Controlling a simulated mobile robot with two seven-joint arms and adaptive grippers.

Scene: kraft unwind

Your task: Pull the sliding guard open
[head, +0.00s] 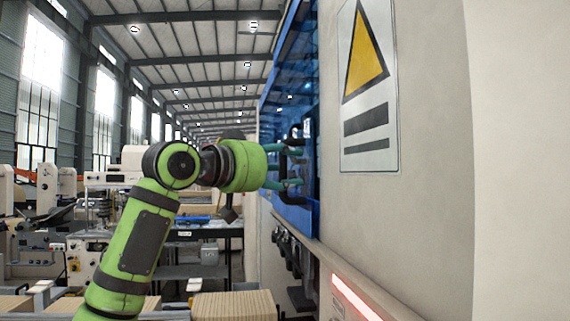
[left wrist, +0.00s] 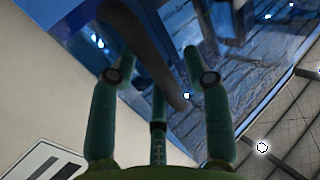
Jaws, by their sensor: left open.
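The sliding guard (head: 291,72) is a blue see-through panel with a blue frame on the side of the pale machine. It also fills the upper part of the left wrist view (left wrist: 236,62). A dark bar handle (left wrist: 143,42) stands out from it. My left gripper (head: 291,166) has teal fingers and is at the handle in the head view. In the left wrist view the handle runs between the open fingers of my left gripper (left wrist: 160,58). I cannot tell whether any finger touches it. My right gripper is not in view.
The machine's pale wall (head: 435,160) with a yellow triangle warning sign (head: 368,85) fills the right side. A red-lit strip (head: 355,298) is below. Boxes (head: 237,305) and a dark bench (head: 205,240) stand left of the machine. Other machinery stands at far left.

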